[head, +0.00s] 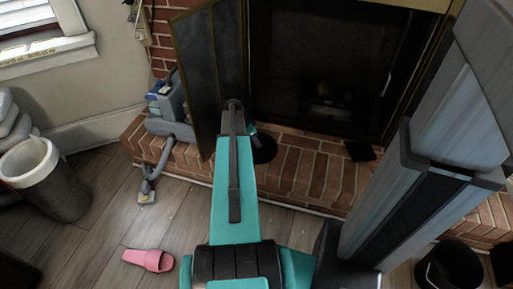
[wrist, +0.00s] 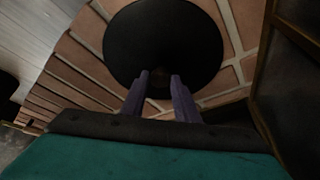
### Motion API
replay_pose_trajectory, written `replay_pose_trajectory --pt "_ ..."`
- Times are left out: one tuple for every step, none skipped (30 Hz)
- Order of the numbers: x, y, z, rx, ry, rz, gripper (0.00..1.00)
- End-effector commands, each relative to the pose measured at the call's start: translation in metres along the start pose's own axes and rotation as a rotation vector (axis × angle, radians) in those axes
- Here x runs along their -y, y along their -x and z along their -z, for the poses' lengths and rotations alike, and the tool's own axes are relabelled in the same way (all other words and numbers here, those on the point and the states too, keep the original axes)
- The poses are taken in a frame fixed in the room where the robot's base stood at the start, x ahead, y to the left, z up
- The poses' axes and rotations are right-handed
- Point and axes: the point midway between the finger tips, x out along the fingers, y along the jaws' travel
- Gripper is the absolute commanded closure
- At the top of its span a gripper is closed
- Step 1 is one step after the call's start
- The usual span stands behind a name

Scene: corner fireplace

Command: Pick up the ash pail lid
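The ash pail lid, a round black disc (wrist: 165,35), lies on the brick hearth in the wrist view. In the head view part of the lid (head: 265,150) shows just right of my arm. My gripper (wrist: 160,75) is over the near part of the lid, its two purple-grey fingers apart with a gap between them. A dark spot shows between the fingers; I cannot tell whether it is a knob or whether the fingers touch the lid. In the head view the fingers are hidden by my arm.
The open fireplace door (head: 208,75) stands close left of my arm and shows at the right in the wrist view (wrist: 290,90). A grey vacuum cleaner (head: 172,115) is on the hearth.

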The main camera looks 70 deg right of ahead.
Motion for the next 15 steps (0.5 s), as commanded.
replay_pose_trajectory --pt "0.0 0.0001 -0.0001 0.0 0.0 0.0 0.81" --pt "0.0 0.0001 -0.0001 0.0 0.0 0.0 0.87" --pt "0.0 0.0001 -0.0001 0.0 0.0 0.0 0.93" --pt "0.0001 0.0001 -0.0001 0.0 0.0 0.0 0.98" --pt "0.0001 0.0001 -0.0001 0.0 0.0 0.0 1.0" --pt "0.0001 0.0001 -0.0001 0.0 0.0 0.0 1.0" --pt "0.0001 0.0001 -0.0001 0.0 0.0 0.0 1.0" --pt "0.0002 0.0003 0.0001 0.0 0.0 0.0 1.0" --pt "0.0002 0.0003 0.0 0.0 0.0 0.0 1.0" --pt "0.0002 0.0003 0.0 0.0 0.0 0.0 1.0" --pt "0.0002 0.0003 0.0 0.0 0.0 0.0 1.0" --pt "0.0002 0.0003 0.0 0.0 0.0 0.0 1.0" --pt "0.0002 0.0004 0.0 0.0 0.0 0.0 1.0" --pt "0.0002 0.0006 0.0001 0.0 0.0 0.0 1.0" --pt "0.0002 0.0012 0.0004 0.0 0.0 0.0 1.0"
